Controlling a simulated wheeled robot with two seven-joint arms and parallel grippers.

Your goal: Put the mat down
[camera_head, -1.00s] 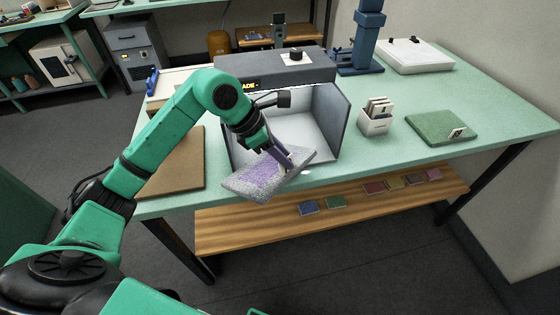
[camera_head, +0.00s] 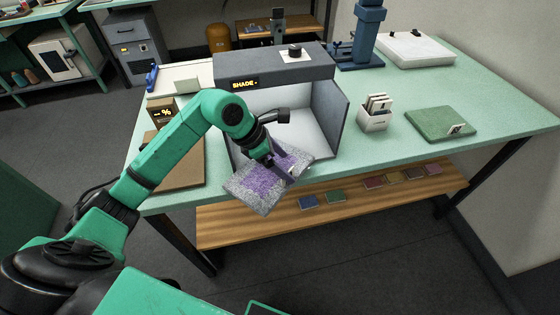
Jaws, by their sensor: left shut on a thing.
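The mat (camera_head: 252,187) is a grey speckled square with a purple pattern. It is tilted and held in front of the open grey booth (camera_head: 312,118), over the front edge of the green table. My left gripper (camera_head: 291,174) is shut on the mat near its right part, and the arm covers some of it. The booth's display reads "SHADE" and its pale inside looks empty where I can see it. A brown board (camera_head: 184,172) lies on the table left of the booth, partly hidden by my left arm. My right gripper is not in view.
A white card holder (camera_head: 374,121) and a green mat with a tag (camera_head: 440,123) stand on the table (camera_head: 405,157) to the right. A small display (camera_head: 162,113) stands behind the brown board. A wooden shelf (camera_head: 350,208) with several small swatches runs below.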

